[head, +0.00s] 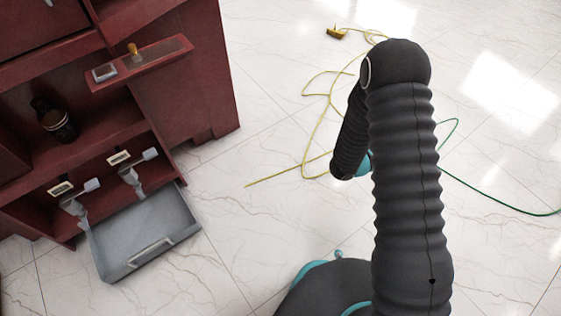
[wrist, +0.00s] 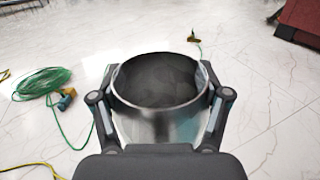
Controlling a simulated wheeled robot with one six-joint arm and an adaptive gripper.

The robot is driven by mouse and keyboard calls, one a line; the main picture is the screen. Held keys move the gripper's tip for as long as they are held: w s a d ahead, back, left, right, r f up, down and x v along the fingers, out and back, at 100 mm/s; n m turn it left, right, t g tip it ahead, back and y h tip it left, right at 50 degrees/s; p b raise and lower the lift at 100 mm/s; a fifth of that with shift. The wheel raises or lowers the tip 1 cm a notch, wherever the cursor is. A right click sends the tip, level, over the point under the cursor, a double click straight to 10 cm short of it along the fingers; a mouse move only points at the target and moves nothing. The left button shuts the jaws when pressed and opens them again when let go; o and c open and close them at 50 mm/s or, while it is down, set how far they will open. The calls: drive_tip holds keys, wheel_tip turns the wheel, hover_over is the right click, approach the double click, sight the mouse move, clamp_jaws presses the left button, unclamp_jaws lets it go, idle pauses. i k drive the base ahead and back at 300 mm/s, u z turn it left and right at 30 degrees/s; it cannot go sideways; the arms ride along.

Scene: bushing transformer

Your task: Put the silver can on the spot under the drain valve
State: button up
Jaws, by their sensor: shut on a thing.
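The silver can (wrist: 158,125) is open-topped and looks empty, with a dark inside. My gripper (wrist: 158,92) is shut on it, one finger on each side, and the can looks upright. In the head view my own arm hides the can and the gripper. Two grey valve-like fittings, a left one (head: 76,205) and a right one (head: 133,180), stick out low on the red cabinet. I cannot tell which is the drain valve. A grey tray (head: 118,268) lies below them; no marked spot can be made out.
The red cabinet (head: 205,80) stands at the left, with a dark bottle (head: 58,122) inside and a small shelf (head: 165,62) jutting out. A yellow cable (head: 322,135) and a green cable (head: 490,204) lie on the floor. White tiles between cabinet and arm are mostly clear.

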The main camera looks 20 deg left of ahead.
sight(115, 236)
drive_tip(key=u, duration=0.1)
drive_tip(key=i, duration=0.6)
drive_tip(key=u, duration=3.55)
drive_tip(key=i, duration=0.55)
